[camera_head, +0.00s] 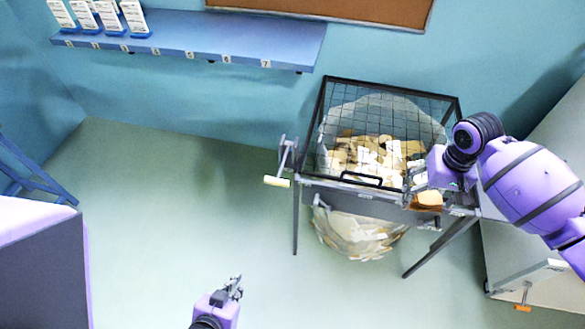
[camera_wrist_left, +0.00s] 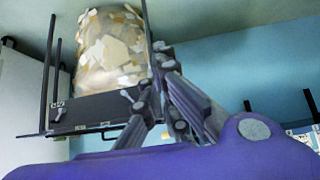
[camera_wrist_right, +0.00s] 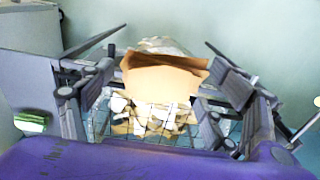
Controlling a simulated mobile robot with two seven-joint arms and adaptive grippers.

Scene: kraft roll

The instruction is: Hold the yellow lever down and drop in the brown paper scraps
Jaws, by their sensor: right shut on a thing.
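The yellow lever (camera_head: 276,181) has a pale yellow grip and sticks out at the left side of a black mesh cage (camera_head: 322,135). Nothing touches it. My right gripper (camera_head: 424,184) is shut on the brown paper scraps (camera_head: 430,198), at the cage's front right corner. In the right wrist view the brown paper (camera_wrist_right: 165,80) sits between the fingers, with a folded, box-like edge. My left gripper (camera_head: 235,286) is well in front of the cage, low in the head view. Its fingers (camera_wrist_left: 160,75) look closed together and empty.
A clear bag (camera_head: 360,235) of pale and brown scraps hangs in the cage and bulges below. The lid has a black handle (camera_head: 361,180). A blue shelf (camera_head: 230,35) is on the wall. A grey cabinet (camera_head: 540,240) stands at right. The floor left of the cage is clear.

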